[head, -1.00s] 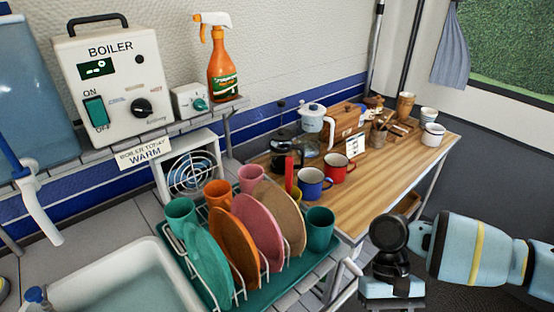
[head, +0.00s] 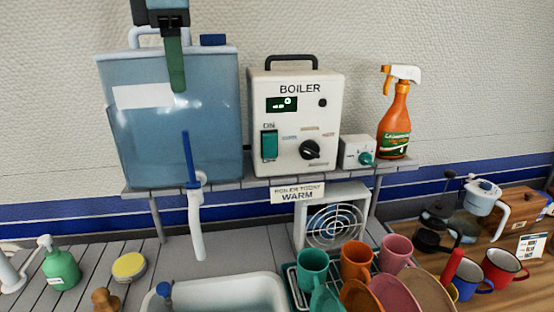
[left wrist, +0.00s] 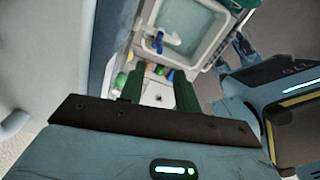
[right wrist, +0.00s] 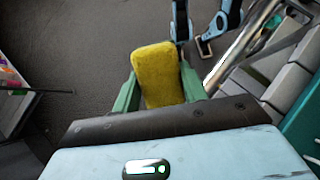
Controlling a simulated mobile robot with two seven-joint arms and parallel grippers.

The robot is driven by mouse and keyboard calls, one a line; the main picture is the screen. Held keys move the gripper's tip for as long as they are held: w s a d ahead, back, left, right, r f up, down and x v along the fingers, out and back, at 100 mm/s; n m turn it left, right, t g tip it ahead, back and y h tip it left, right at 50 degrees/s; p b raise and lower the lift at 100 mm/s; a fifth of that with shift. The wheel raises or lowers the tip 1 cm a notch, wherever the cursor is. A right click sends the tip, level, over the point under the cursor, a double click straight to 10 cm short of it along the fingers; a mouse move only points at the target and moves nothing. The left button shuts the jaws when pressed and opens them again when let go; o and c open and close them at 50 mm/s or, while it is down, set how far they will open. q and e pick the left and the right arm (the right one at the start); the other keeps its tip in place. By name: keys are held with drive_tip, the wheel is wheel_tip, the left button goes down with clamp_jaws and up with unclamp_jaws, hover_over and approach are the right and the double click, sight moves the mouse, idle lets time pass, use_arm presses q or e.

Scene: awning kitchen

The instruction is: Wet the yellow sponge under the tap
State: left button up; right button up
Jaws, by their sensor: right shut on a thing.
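The yellow sponge (right wrist: 158,75) is between the green fingers of my right gripper (right wrist: 160,95) in the right wrist view, above a dark floor. My right gripper is shut on it and is outside the head view. My left gripper (head: 177,75) is in front of the tank's upper part. In the left wrist view its green fingers (left wrist: 158,92) are apart and empty, and the sink also shows (left wrist: 222,45).
The boiler (head: 295,120) and an orange spray bottle (head: 396,120) stand on the shelf. A dish rack with plates and cups (head: 355,270) is right of the sink. A green soap bottle (head: 61,266) and a round yellow-topped item (head: 129,266) sit left of it.

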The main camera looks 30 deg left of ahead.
use_arm(q)
hover_over(193, 181)
drive_tip(key=f, duration=1.1)
drive_tip(key=shift+w+a, duration=0.2)
drive_tip(key=shift+c, duration=0.2)
clamp_jaws()
